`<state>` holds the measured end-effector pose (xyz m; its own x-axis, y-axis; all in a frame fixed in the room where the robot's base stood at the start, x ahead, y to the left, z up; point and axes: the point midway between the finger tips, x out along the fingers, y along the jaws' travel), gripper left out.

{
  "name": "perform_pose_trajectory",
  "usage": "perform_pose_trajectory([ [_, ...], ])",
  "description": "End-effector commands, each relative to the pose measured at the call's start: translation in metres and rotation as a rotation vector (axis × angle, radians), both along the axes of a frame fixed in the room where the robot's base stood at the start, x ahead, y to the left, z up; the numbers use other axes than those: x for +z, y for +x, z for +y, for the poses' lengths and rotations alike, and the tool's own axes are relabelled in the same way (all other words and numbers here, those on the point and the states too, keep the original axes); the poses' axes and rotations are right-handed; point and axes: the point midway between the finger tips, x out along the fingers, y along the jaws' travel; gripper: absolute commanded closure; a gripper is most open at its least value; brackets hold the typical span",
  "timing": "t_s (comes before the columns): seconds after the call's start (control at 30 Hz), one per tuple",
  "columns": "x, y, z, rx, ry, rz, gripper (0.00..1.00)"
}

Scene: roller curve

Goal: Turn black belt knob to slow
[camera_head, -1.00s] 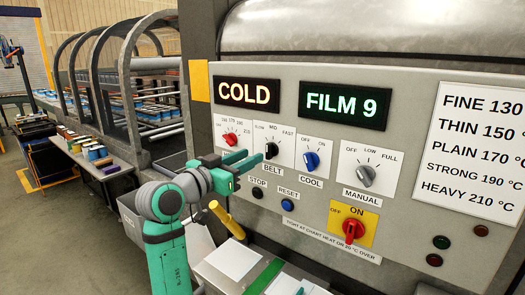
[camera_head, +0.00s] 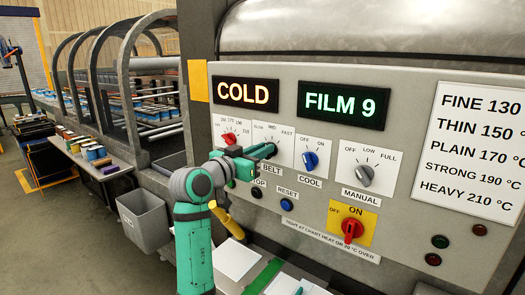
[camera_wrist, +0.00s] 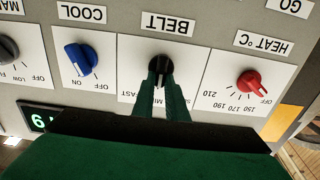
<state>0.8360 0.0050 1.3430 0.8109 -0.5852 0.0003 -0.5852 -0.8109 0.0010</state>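The black belt knob (camera_wrist: 160,64) sits under the upside-down BELT label in the wrist view, on a white dial plate marked slow, mid and fast. My gripper (camera_wrist: 161,80) has its two green fingers close together, one on each side of the knob's grip bar. They look shut on it. The bar seems to point roughly toward MID, though the fingers partly cover it and the markings. In the head view my gripper (camera_head: 262,152) reaches the panel at the belt dial and hides most of the knob.
The red heat knob (camera_head: 229,138) and blue cool knob (camera_head: 310,160) flank the belt dial closely. Below are a black stop button (camera_head: 257,193) and a blue reset button (camera_head: 287,204). A grey manual knob (camera_head: 365,175) and red power switch (camera_head: 352,230) stand further right.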

Motion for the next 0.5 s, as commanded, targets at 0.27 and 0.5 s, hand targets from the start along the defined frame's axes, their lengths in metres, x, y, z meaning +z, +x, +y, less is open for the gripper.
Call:
perform_pose_trajectory([
  [0.27,0.0001,-0.0014,0.0003,-0.003,-0.006,0.005,1.00],
  [0.5,0.0001,-0.0008,0.0007,-0.004,-0.074,0.055,1.00],
])
